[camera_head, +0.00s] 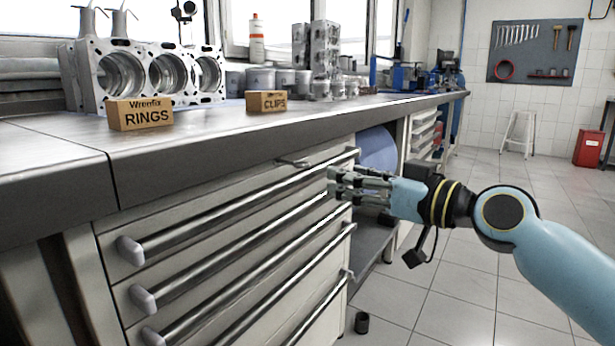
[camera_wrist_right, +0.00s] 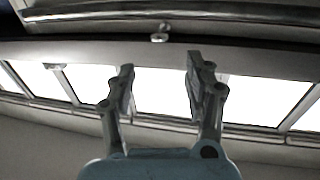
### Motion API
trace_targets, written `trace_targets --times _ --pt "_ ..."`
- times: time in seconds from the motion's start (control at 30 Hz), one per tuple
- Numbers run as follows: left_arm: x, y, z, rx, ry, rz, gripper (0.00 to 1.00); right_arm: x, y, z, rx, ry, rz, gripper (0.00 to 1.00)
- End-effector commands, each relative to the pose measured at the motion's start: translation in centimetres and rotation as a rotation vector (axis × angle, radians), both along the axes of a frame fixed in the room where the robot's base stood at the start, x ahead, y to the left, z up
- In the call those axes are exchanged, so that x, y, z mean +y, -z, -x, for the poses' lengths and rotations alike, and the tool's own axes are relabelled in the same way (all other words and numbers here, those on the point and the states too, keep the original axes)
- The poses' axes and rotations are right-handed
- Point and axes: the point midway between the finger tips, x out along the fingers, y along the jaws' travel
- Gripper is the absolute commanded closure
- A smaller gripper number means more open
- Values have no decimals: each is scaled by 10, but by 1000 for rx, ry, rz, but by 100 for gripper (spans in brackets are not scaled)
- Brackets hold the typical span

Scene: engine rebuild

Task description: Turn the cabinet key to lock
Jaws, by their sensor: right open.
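The cabinet (camera_head: 120,245) stands under the workbench, with long bar handles across its drawers. A small metal key (camera_head: 293,163) sticks out near the top of its front, just below the bench edge. What looks like the same key shows near the top middle of the right wrist view (camera_wrist_right: 159,36). My right gripper (camera_head: 334,184) is beside the right ends of the drawer handles, right of the key and lower in the picture. In the wrist view its two fingers (camera_wrist_right: 160,64) are apart with nothing between them, and the key appears beyond their tips. My left gripper is not in view.
The bar handles (camera_head: 235,205) stick out close to my right gripper. On the bench (camera_head: 60,135) are an engine block (camera_head: 145,72), a RINGS box (camera_head: 140,114) and a CLIPS box (camera_head: 266,101). A dark cylinder (camera_head: 361,322) is on the otherwise clear nearby floor.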

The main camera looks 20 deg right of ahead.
Motion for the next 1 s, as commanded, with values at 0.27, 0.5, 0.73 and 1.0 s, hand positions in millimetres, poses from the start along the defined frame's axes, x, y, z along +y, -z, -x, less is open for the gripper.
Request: trace_targets --times 0.27,0.5,0.73,1.0 --pt "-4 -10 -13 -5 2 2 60 25 0 -48 0 1 -7 48" --pt "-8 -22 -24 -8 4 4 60 40 1 -80 2 1 -2 48" --pt "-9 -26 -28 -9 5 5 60 45 0 -88 3 0 -1 48" --pt "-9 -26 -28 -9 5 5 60 44 0 -88 3 0 -1 61"
